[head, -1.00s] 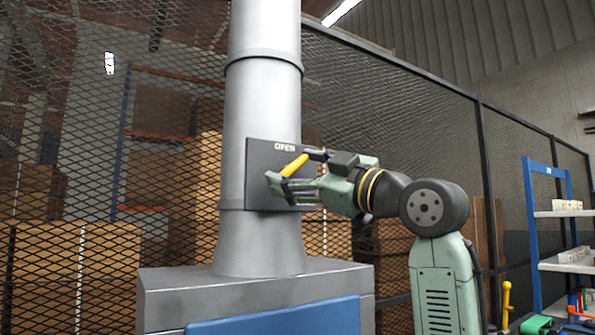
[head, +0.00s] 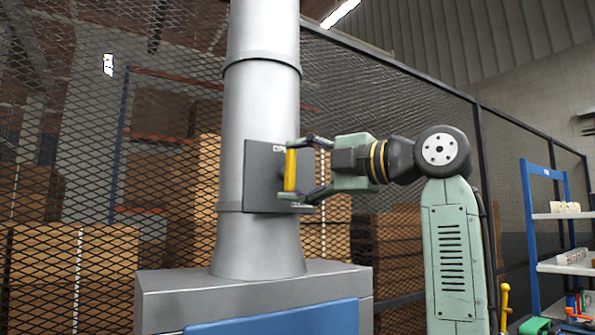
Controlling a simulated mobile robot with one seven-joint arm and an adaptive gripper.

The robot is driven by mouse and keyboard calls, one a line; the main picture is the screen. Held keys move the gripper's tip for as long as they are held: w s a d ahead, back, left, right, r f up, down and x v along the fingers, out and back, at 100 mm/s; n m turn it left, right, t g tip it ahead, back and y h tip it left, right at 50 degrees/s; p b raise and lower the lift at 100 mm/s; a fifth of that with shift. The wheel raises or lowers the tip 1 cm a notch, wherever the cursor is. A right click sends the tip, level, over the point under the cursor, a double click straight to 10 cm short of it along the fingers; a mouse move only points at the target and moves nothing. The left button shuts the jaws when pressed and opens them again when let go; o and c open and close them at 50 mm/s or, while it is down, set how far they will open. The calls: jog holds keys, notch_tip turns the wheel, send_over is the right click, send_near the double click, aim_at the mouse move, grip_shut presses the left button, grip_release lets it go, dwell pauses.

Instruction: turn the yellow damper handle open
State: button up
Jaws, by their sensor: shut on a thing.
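The yellow damper handle (head: 290,170) stands close to upright in front of a dark square plate (head: 262,190) on the grey duct pipe. Lettering at the plate's top edge is partly covered by the handle and a finger; only its first letters show. My gripper (head: 301,170) reaches in from the right and is shut on the handle. One finger is near the handle's top end and the other near its lower end. The handle's pivot is mostly hidden.
The grey pipe (head: 262,105) rises from a grey cabinet (head: 200,297) with a blue front panel. A black mesh fence (head: 60,150) stands behind, with stacked boxes beyond it. A blue-framed shelf (head: 530,200) is at the right.

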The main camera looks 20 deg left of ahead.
jog(key=shift+n, duration=0.4)
jog(key=o, duration=1.1)
jog(key=shift+o, duration=0.2)
jog(key=v, duration=1.2)
jog(key=shift+d, duration=0.15)
